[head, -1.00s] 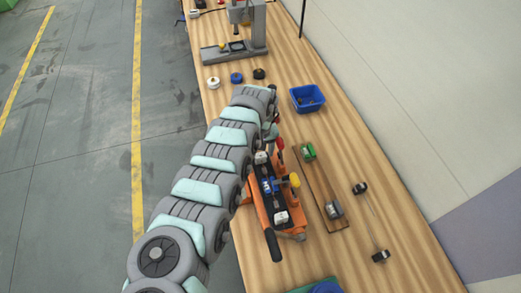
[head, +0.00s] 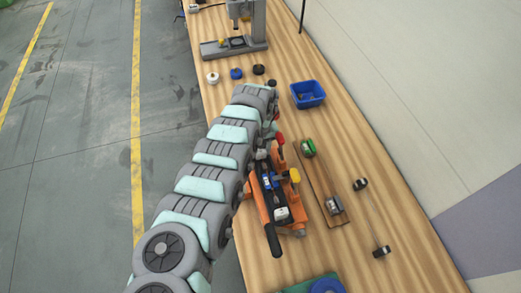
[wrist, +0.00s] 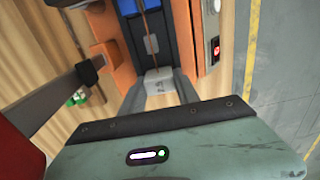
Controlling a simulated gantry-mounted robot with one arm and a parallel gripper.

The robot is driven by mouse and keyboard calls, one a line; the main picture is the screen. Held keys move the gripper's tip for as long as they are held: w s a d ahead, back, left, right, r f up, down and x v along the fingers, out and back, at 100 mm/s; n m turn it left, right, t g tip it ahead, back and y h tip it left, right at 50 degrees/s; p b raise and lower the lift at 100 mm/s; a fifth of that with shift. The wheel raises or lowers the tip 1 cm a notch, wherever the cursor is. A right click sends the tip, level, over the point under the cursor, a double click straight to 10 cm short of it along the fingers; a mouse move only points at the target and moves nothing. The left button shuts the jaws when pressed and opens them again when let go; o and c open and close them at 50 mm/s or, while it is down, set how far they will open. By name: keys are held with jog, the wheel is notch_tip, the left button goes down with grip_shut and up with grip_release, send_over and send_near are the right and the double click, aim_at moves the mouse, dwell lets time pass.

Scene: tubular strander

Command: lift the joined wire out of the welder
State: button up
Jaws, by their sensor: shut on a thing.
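The orange welder (head: 298,222) stands on the bench with a black handle (head: 272,240), a blue block (head: 267,182) and a yellow knob (head: 295,175). In the wrist view, the copper-coloured wire (wrist: 150,12) runs along the welder's dark channel between blue parts (wrist: 130,8). My gripper (wrist: 158,88) is over the near end of the channel, its dark fingers either side of a pale grey block (wrist: 158,76). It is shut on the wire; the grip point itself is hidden. In the head view my arm covers the gripper and the welder's left side.
A red-tipped lever (head: 280,139) rises beside the welder. A blue bin (head: 308,94) stands behind. Clear bench lies to the right.

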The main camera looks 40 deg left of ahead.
dwell(0.5)
notch_tip(320, 180, up, 15)
jog(key=p, duration=1.6)
